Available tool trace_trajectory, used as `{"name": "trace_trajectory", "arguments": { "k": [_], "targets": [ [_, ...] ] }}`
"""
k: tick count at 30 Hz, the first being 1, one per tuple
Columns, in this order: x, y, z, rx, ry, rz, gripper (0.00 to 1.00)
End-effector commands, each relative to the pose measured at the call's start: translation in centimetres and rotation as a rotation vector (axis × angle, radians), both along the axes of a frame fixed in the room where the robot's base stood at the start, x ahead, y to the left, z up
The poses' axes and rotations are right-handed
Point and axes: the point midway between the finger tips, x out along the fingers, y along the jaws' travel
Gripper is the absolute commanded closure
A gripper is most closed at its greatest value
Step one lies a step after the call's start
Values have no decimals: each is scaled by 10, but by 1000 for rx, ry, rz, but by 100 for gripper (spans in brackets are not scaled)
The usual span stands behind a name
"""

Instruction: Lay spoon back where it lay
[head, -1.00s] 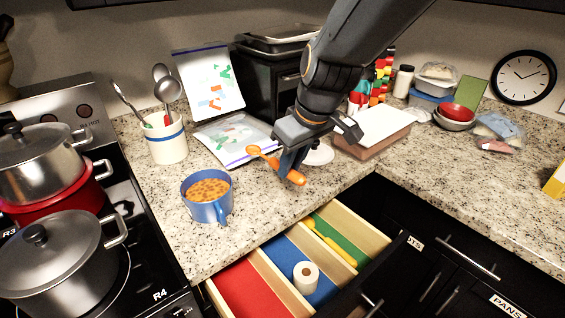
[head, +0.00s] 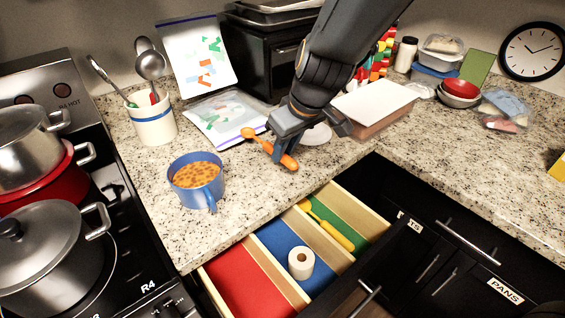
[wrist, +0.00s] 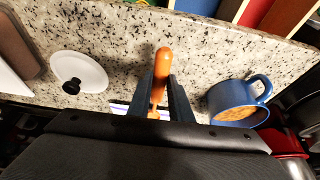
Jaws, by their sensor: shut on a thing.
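My gripper (head: 281,153) is shut on the orange spoon (head: 289,163), over the counter to the right of the blue mug. The spoon's bowl end points up and left in the head view, its thick handle down and right. In the wrist view the spoon's handle (wrist: 162,64) sticks out between the fingers (wrist: 159,92); the bowl end is mostly hidden. I cannot tell whether the spoon touches the counter. The blue mug (head: 210,192) holds orange-brown food and also shows in the wrist view (wrist: 240,121).
A white lid with a black knob (wrist: 82,70) lies close by on the counter. Zip bags (head: 224,125) and a utensil crock (head: 153,130) stand behind the mug. A drawer (head: 331,271) with coloured compartments, a white roll and a yellow utensil stands open below.

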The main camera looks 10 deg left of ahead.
Motion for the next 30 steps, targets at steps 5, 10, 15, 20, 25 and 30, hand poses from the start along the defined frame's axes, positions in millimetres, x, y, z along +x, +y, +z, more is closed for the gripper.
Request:
{"name": "trace_trajectory", "arguments": {
  "k": [5, 10, 15, 20, 25, 30],
  "targets": [
    [0, -1, -27, -2, 4, -5, 100],
    [1, -1, -44, 0, 0, -2, 100],
    [1, -1, -46, 0, 0, -3, 100],
    [0, -1, -46, 0, 0, -2, 73],
    [0, -1, -46, 0, 0, -2, 63],
    [0, -1, -46, 0, 0, -2, 63]
  ]
}}
